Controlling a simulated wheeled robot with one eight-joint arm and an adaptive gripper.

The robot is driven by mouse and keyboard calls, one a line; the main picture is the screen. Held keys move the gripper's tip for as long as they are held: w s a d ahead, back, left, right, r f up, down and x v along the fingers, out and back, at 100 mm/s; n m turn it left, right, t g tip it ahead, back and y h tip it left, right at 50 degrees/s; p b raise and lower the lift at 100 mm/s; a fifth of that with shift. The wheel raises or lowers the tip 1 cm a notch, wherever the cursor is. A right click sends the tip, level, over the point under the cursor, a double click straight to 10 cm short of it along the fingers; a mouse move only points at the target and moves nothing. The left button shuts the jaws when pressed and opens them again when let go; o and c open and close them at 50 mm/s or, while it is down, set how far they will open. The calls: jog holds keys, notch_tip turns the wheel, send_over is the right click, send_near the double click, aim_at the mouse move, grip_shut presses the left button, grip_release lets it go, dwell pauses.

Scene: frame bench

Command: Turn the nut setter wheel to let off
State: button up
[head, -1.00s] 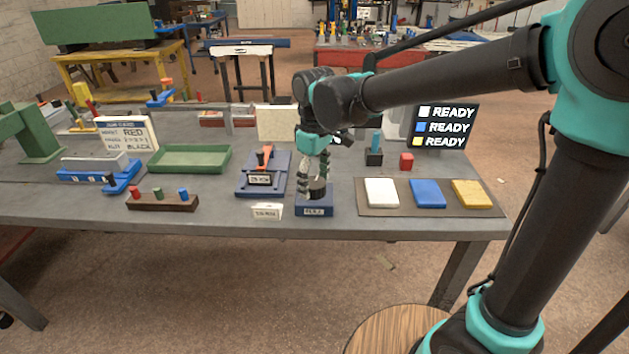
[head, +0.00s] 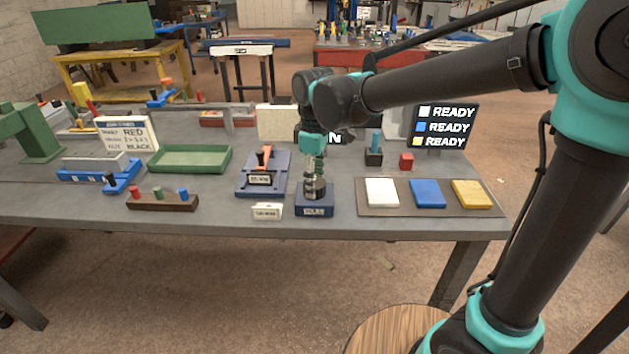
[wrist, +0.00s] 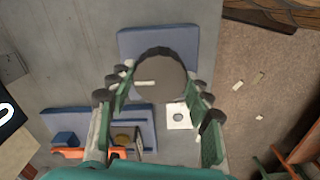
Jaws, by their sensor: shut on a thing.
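The nut setter wheel (wrist: 158,72) is a dark round disc with a short white mark on its face, left of centre in the wrist view. It sits on a blue base block (head: 315,210) near the table's front edge. My gripper (head: 314,187) points down over this block. In the wrist view its green-padded fingers reach either side of the disc, and it is shut on the wheel. In the head view the fingers mostly hide the wheel. The lettering on the block's front label is too small to read surely.
A blue fixture (head: 263,176) with an orange lever stands just left, and a small white card (head: 267,211) lies in front. White, blue and yellow pads lie on a mat (head: 368,209) to the right. A screen (head: 445,127) reads READY on three lines.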

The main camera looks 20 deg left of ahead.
jog(key=shift+n, duration=0.3)
jog(key=o, duration=1.2)
jog(key=shift+c, duration=0.2)
notch_tip(320, 180, up, 12)
